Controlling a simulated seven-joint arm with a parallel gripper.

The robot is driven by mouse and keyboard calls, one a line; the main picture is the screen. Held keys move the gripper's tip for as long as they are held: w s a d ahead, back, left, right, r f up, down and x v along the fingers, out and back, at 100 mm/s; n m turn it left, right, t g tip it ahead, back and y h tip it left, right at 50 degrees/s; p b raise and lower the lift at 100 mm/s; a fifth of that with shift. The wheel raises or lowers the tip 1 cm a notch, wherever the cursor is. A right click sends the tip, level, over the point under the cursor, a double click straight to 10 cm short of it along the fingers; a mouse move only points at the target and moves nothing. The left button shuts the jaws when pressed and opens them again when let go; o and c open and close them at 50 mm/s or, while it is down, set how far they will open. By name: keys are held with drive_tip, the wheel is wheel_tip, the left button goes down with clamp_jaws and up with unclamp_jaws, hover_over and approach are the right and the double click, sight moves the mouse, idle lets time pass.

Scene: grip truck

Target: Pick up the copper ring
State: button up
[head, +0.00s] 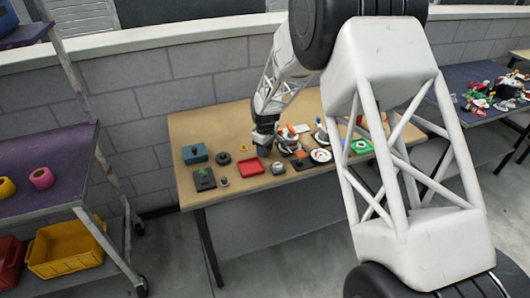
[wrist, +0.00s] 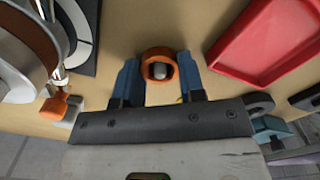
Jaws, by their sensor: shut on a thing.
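The copper ring (wrist: 158,52) shows in the wrist view as an orange-brown band, between the two blue fingertips of my gripper (wrist: 158,72). My gripper is shut on it, with a finger against each side. A small grey rounded thing shows inside the ring's opening; I cannot tell whether it is a peg or something below. In the head view my gripper (head: 263,141) is low over the middle of the wooden table, behind the red tray (head: 251,167). The ring cannot be made out there.
The red tray's edge (wrist: 255,65) is close right of the ring in the wrist view. An orange-rimmed round item and a black-and-white disc (wrist: 75,35) are at left. A teal box (head: 195,153) and a black disc (head: 223,158) stand left of my gripper. Clutter crowds its right.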

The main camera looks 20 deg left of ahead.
drive_tip(key=shift+r, duration=0.15)
drive_tip(key=shift+r, duration=1.4)
drive_tip(key=shift+s+d+r, duration=0.15)
drive_tip(key=shift+s+r, duration=0.05)
drive_tip(key=shift+r, duration=0.05)
drive_tip(key=s+d, duration=0.3)
drive_tip(key=s, duration=0.1)
drive_tip(key=s+d+r, duration=0.1)
drive_tip(key=s+d, duration=0.2)
drive_tip(key=s, duration=0.1)
drive_tip(key=s+d, duration=0.3)
drive_tip(key=s, duration=0.1)
drive_tip(key=shift+s+d+r, duration=0.1)
drive_tip(key=shift+s+r, duration=0.1)
drive_tip(key=shift+s, duration=0.05)
